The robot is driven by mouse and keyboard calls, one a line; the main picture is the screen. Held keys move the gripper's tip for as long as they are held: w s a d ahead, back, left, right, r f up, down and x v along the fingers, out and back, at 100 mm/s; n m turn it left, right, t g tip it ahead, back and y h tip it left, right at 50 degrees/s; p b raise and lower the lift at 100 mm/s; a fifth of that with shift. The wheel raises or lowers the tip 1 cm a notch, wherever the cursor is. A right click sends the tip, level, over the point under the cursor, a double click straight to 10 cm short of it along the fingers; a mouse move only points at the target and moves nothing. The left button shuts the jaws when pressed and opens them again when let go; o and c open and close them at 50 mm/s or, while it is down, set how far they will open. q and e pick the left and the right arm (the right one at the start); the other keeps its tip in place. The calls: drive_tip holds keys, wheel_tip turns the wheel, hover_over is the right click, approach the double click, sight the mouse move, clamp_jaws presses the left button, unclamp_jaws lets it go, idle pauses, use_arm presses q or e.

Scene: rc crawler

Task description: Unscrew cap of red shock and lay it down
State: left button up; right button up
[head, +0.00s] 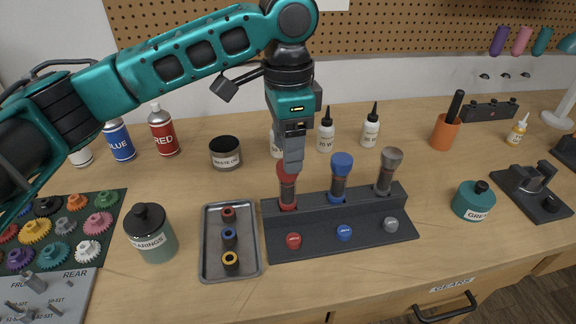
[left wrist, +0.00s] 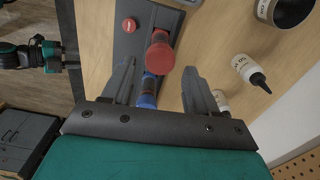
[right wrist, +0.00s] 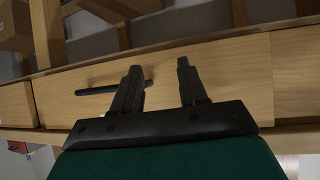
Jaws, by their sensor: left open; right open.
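The red shock (head: 288,186) stands upright in the dark rack (head: 325,208), left of the blue shock (head: 341,178) and grey shock (head: 387,170). My left gripper (head: 292,165) points down directly above it, partly hiding its red cap. In the left wrist view the red cap (left wrist: 160,55) shows between the spread fingers (left wrist: 160,68), with gaps on both sides, so it is not gripped. My right gripper (right wrist: 158,75) is open and empty, facing wooden drawer fronts, away from the shocks.
A metal tray (head: 231,268) with several small rings lies left of the rack. A bearings jar (head: 151,233) stands further left. Small red, blue and grey knobs sit on the rack's front ledge. Bottles stand behind. Bare tabletop shows right of the rack.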

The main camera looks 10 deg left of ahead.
use_arm(q)
drive_tip(key=shift+f, duration=1.4)
drive_tip(key=shift+c, duration=0.4)
drive_tip(key=c, duration=0.9)
drive_tip(key=shift+o, duration=0.2)
drive_tip(key=n, duration=0.4)
drive_tip(key=n, duration=0.4)
drive_tip(key=shift+r, duration=0.1)
